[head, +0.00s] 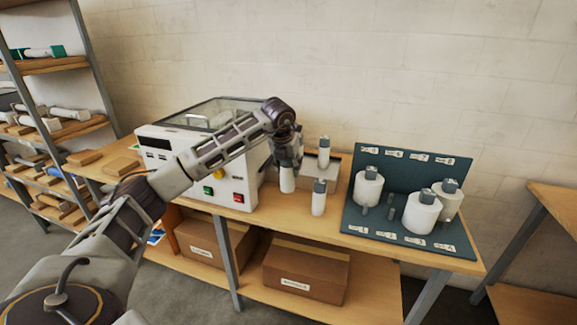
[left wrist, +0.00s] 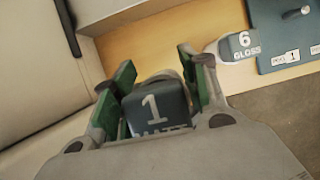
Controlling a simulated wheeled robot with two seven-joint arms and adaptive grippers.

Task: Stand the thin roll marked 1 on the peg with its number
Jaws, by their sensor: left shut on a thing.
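My left gripper (head: 287,160) is shut on the thin white roll (head: 287,182), holding it upright by its dark cap, close to the laminator's right side. In the left wrist view the cap (left wrist: 160,108) reads 1 and sits between the green finger pads (left wrist: 157,90). Whether the roll's foot touches the table is unclear. The teal peg board (head: 385,190) stands to the right, with short bare pegs (head: 391,212) on it. The left wrist view shows a label reading 1 (left wrist: 291,57) at the board's near left corner. My right gripper is not in view.
A thin roll marked 6 GLOSS (head: 319,203) stands just right of the held roll. Another thin roll (head: 323,158) stands behind it. Thick rolls (head: 368,190) occupy other places on the board. The white laminator (head: 170,165) stands left. Bare table lies before the board.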

